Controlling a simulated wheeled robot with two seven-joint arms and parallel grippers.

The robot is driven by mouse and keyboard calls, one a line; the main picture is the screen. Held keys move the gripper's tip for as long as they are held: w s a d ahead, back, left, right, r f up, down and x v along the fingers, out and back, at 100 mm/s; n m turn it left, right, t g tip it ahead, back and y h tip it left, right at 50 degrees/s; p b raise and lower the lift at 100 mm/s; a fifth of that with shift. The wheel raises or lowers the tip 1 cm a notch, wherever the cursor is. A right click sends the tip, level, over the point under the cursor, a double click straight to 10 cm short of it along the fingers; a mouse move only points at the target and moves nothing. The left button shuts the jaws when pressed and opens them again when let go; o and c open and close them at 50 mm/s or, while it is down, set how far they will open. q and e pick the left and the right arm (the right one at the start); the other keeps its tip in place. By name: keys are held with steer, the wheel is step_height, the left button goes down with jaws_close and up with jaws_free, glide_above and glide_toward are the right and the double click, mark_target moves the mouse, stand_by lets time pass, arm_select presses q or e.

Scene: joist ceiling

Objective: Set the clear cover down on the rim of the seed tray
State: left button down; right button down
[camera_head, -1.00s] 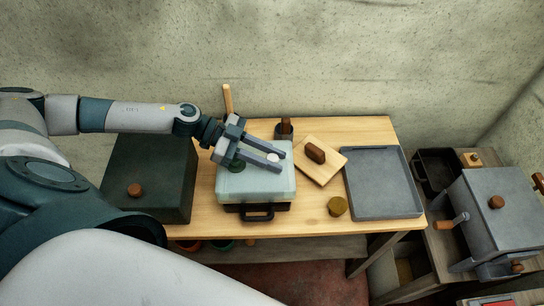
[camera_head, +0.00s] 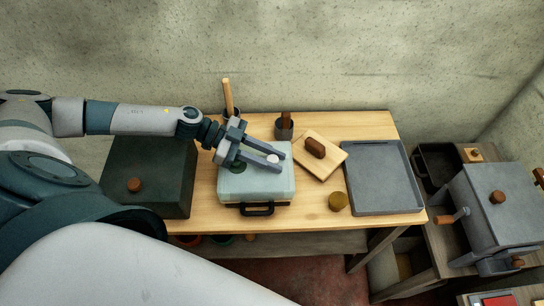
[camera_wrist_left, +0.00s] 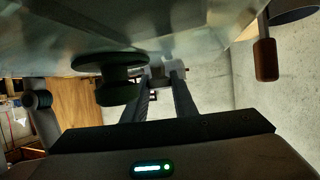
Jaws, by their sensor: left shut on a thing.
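The clear cover (camera_head: 265,187) is a pale, see-through box lid with a green knob (camera_head: 236,167) and a small white knob (camera_head: 272,158) on top. My left gripper (camera_head: 272,155) is shut on the white knob. In the left wrist view the cover (camera_wrist_left: 190,20) fills the top, with the green knob (camera_wrist_left: 118,77) beside the fingers (camera_wrist_left: 160,80). The cover sits level over the black seed tray, hiding nearly all of it; the tray's front handle (camera_head: 257,210) sticks out below. I cannot tell whether the cover touches the rim all round. My right gripper is out of view.
On the wooden table (camera_head: 305,208) are a dark green box (camera_head: 155,170) at left, a pot (camera_head: 284,132) behind, a board with a brown-handled tool (camera_head: 315,150), a brown round piece (camera_head: 338,202) and a grey tray (camera_head: 382,180) at right.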

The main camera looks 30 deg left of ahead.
arm_select(q)
steer(key=shift+f, duration=0.3)
stand_by(0.7)
steer(key=c, duration=1.4)
jaws_free()
steer(key=shift+o, duration=0.2)
steer(key=shift+r, duration=0.1)
steer(key=shift+r, duration=0.45)
steer(key=r, duration=0.2)
steer(key=r+b, duration=0.1)
steer(key=shift+d+r, duration=0.15)
steer(key=shift+d, duration=0.1)
steer(key=d+r, duration=0.2)
steer(key=d, duration=0.1)
steer(key=d+r, duration=0.1)
steer(key=shift+s+d, duration=0.15)
steer(key=shift+d, duration=0.15)
steer(key=d+r+p, duration=0.3)
steer(key=d+p, duration=0.1)
steer(key=d, duration=0.2)
steer(key=shift+s+d+r, duration=0.25)
steer(key=shift+r, duration=0.05)
steer(key=shift+s+f, duration=0.1)
steer(key=shift+s, duration=0.05)
